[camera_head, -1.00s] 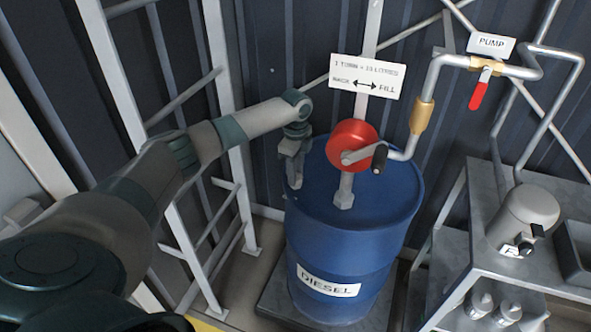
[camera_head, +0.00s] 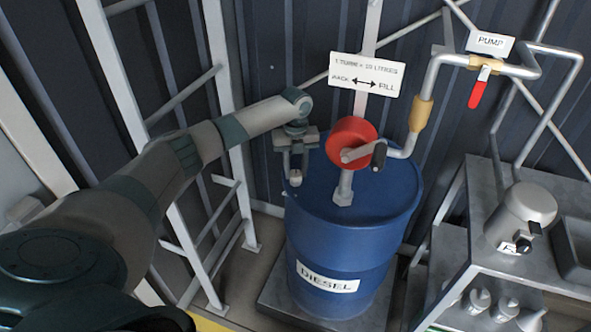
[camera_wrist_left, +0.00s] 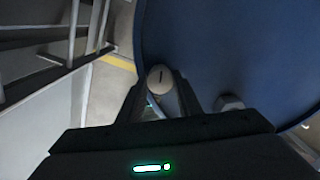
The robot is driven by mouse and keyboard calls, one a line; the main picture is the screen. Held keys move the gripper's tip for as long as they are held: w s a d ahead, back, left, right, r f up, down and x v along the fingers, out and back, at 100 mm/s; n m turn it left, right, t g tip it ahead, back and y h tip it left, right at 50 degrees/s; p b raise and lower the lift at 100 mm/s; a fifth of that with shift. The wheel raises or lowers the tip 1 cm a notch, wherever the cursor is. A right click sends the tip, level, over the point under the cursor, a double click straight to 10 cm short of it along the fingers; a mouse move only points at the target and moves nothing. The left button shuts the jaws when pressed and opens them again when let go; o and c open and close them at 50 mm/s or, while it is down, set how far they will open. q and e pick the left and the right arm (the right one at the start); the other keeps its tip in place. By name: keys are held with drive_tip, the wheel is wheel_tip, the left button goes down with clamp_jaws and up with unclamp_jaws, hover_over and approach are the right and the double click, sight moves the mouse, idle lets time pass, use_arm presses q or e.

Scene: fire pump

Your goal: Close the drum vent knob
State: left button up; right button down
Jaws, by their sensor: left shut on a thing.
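The blue diesel drum (camera_head: 345,240) stands upright, and its top also shows in the left wrist view (camera_wrist_left: 235,50). The drum vent knob (camera_head: 295,179) is a small pale round knob at the left edge of the drum top. In the left wrist view the knob (camera_wrist_left: 160,77) shows a dark slot line on its face. My left gripper (camera_head: 295,170) points down at it from above, with one finger on each side, shut on the knob. The fingers hide the knob's sides. My right gripper is not in view.
A red hand pump (camera_head: 352,143) with a crank stands on the drum, right of my gripper. A grey hex fitting (camera_wrist_left: 230,103) sits beside the knob. A white ladder (camera_head: 190,240) stands left. A grey metal table (camera_head: 485,200) is at the right.

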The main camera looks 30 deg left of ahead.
sight(296, 173)
use_arm(q)
drive_tip(key=m, duration=0.2)
drive_tip(key=shift+m, duration=0.7)
drive_tip(key=o, duration=1)
drive_tip(key=shift+o, duration=0.2)
drive_tip(key=shift+r+b, duration=0.5)
drive_tip(key=shift+r, duration=0.4)
wheel_tip(296, 173, up, 16)
drive_tip(key=b, duration=0.3)
drive_tip(key=shift+f+b, duration=0.15)
drive_tip(key=shift+b, duration=0.2)
